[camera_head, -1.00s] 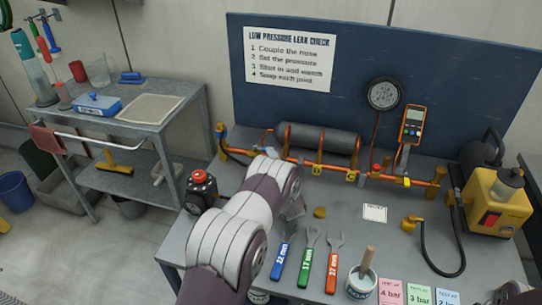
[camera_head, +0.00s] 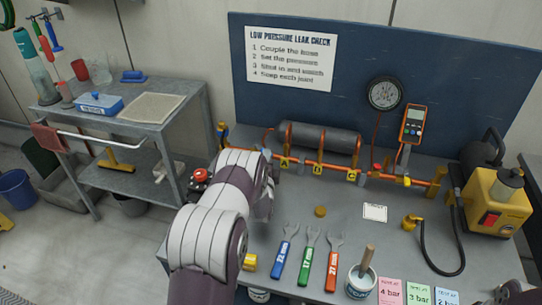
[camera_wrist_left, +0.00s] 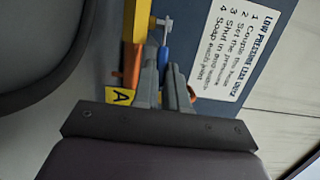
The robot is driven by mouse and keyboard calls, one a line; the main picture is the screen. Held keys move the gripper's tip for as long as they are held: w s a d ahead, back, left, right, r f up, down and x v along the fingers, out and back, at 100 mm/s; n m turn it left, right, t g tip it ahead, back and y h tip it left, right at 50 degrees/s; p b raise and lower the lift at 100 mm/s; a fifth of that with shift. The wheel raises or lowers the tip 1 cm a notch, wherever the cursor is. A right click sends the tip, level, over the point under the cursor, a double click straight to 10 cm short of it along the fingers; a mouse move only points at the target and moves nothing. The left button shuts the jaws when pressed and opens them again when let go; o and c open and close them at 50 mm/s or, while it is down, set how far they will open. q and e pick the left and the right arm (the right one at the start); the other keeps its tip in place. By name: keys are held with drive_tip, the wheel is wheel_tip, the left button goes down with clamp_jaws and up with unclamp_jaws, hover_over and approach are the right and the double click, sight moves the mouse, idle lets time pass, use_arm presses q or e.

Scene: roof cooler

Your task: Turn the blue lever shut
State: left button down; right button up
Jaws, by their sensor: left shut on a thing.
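The blue lever (camera_wrist_left: 163,60) shows in the left wrist view, beside a yellow part and an orange pipe (camera_wrist_left: 131,65) with a yellow tag A (camera_wrist_left: 119,96). My left gripper (camera_wrist_left: 165,82) has its grey fingers closed around the lever. In the head view the left gripper (camera_head: 267,152) is at the left part of the orange pipe assembly (camera_head: 335,169), mostly hidden by my own arm. My right gripper is not in view.
A grey cylinder (camera_head: 325,138) lies behind the pipe. Three wrenches, blue (camera_head: 282,257), green (camera_head: 307,258) and red (camera_head: 332,266), lie on the front of the bench. A yellow pump (camera_head: 497,203) stands at right. A red-topped object (camera_head: 200,178) is close left of my arm.

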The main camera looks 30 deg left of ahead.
use_arm(q)
drive_tip(key=shift+s+a+m+h, duration=0.15)
drive_tip(key=shift+a+m+h, duration=0.1)
drive_tip(key=shift+m+h, duration=0.05)
drive_tip(key=c, duration=1.6)
unclamp_jaws()
drive_tip(key=shift+o, duration=0.8)
drive_tip(key=shift+s+a, duration=0.1)
drive_tip(key=shift+a, duration=0.05)
